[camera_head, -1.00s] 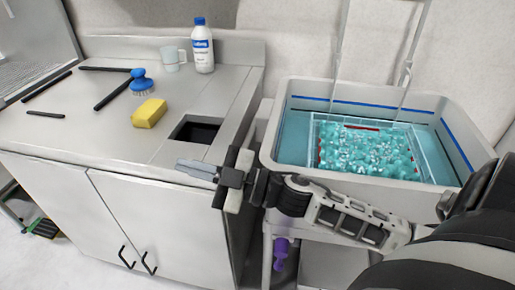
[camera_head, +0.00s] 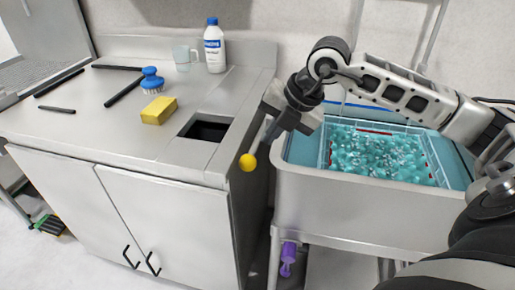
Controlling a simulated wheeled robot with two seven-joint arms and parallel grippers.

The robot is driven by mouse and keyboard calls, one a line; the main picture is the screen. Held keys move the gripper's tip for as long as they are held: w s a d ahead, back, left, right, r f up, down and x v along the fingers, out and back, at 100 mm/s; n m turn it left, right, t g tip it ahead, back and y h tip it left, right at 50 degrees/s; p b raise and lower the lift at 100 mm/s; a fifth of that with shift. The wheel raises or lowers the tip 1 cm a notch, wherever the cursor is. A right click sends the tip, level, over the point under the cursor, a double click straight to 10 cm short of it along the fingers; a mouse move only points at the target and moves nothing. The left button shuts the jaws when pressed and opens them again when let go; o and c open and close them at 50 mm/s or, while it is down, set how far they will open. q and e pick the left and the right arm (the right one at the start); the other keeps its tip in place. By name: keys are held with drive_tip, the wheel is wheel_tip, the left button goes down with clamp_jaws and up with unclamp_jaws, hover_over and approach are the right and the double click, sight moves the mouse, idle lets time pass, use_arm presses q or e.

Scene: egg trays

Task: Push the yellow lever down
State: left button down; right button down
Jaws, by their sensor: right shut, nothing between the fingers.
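The yellow lever shows as a round yellow knob (camera_head: 248,162) at the right side of the counter, near its front right corner. Its stem is not clearly seen. My right gripper (camera_head: 268,137) is shut and empty. It points downward, just above and to the right of the knob in the picture. I cannot tell whether its fingertips touch the lever. My left gripper is not in view.
A sink tub (camera_head: 345,205) with a basket of teal pieces (camera_head: 380,152) stands on the right. The steel counter (camera_head: 75,130) carries a yellow sponge (camera_head: 159,110), blue brush (camera_head: 151,80), mug (camera_head: 187,59) and bottle (camera_head: 214,48). A square opening (camera_head: 205,128) is near the lever.

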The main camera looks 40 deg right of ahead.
sight(252, 158)
drive_tip(key=x, duration=0.6)
drive_tip(key=shift+w+a+f+p, duration=0.1)
drive_tip(key=shift+w+f+p, duration=0.05)
drive_tip(key=shift+p, duration=0.2)
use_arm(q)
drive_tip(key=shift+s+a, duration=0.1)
use_arm(e)
drive_tip(key=shift+f, duration=0.2)
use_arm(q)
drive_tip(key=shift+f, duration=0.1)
